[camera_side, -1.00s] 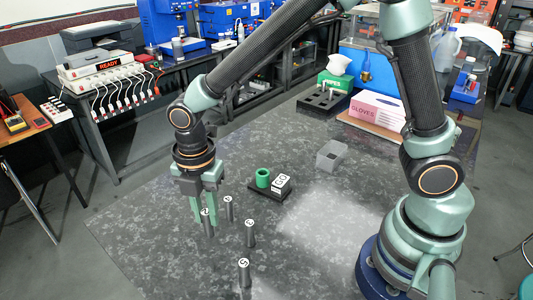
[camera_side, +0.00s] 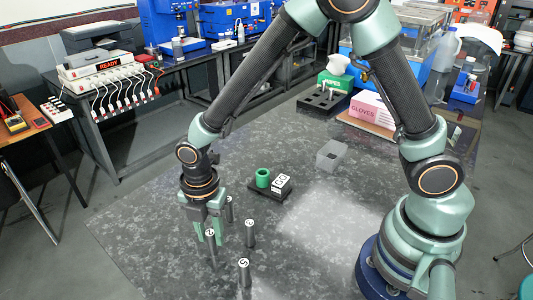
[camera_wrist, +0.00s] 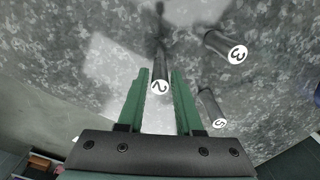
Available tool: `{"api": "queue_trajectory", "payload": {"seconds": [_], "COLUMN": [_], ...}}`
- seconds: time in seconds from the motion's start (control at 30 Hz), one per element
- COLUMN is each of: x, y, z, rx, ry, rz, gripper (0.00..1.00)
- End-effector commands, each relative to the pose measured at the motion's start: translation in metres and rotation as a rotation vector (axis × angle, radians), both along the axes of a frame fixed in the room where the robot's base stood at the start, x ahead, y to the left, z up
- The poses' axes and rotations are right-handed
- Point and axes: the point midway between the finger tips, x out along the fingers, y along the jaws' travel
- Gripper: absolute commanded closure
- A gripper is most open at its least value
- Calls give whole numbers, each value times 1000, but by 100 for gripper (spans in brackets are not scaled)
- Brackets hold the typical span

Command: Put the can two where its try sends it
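Can two (camera_wrist: 160,86) is a slim dark can with a white top marked 2. In the side view can two (camera_side: 210,233) is upright in my gripper (camera_side: 208,240) at the left of the group of cans. I cannot tell whether its lower end touches the table.
Can 3 (camera_wrist: 237,53) and can 5 (camera_wrist: 218,122) stand close to the right in the wrist view. A black rack (camera_side: 322,101) and glove box (camera_side: 372,110) are at the back. The table's right middle is clear.

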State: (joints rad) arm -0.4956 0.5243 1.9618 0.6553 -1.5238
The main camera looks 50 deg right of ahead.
Motion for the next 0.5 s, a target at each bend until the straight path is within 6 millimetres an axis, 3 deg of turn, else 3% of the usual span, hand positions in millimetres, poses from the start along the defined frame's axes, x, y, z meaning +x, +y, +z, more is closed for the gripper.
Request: {"api": "queue_trajectory", "payload": {"seconds": [0.37,0.5], "x": [0,1], "y": [0,0], "z": [2,13], "rx": [0,1], "ry": [0,-3], "rz": [0,0], "gripper": [46,46]}}
